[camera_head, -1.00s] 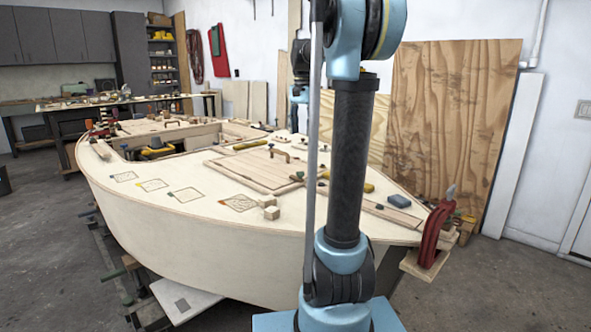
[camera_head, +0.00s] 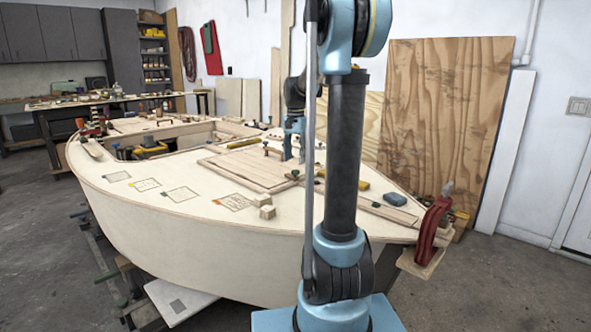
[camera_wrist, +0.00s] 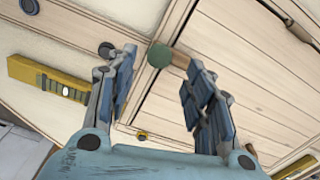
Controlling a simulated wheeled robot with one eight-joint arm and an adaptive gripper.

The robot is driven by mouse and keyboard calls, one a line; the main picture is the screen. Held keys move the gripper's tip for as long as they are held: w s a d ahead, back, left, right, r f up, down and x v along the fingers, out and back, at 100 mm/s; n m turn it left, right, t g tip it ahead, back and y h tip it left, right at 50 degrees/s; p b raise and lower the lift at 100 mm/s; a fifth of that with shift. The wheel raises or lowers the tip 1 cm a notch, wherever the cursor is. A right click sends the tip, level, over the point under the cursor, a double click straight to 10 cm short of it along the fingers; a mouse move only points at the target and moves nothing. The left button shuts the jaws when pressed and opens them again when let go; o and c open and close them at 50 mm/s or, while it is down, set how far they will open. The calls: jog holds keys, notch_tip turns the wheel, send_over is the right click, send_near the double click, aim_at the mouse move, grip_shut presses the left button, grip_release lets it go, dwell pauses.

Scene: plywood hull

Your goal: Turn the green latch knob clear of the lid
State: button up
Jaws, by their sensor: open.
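The green latch knob (camera_wrist: 159,55) is round and sits near the edge of the planked lid (camera_wrist: 245,60). A short wooden latch bar (camera_wrist: 180,59) runs from the knob toward the right, over the lid's edge as far as I can see. My gripper (camera_wrist: 161,63) is open, with one blue-padded finger on each side of the knob in the picture. I cannot tell how high the fingertips are above it. In the head view my gripper (camera_head: 294,148) is low over the right side of the lid (camera_head: 238,168), and my arm hides part of the deck.
A yellow level (camera_wrist: 48,80) lies on the deck left of my gripper. The lid has a wooden handle (camera_wrist: 285,19). Bare deck lies toward the front.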

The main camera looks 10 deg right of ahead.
aim_at(296, 171)
jog(key=shift+f, duration=2.45)
jog(key=shift+c, duration=0.4)
jog(key=c, duration=1)
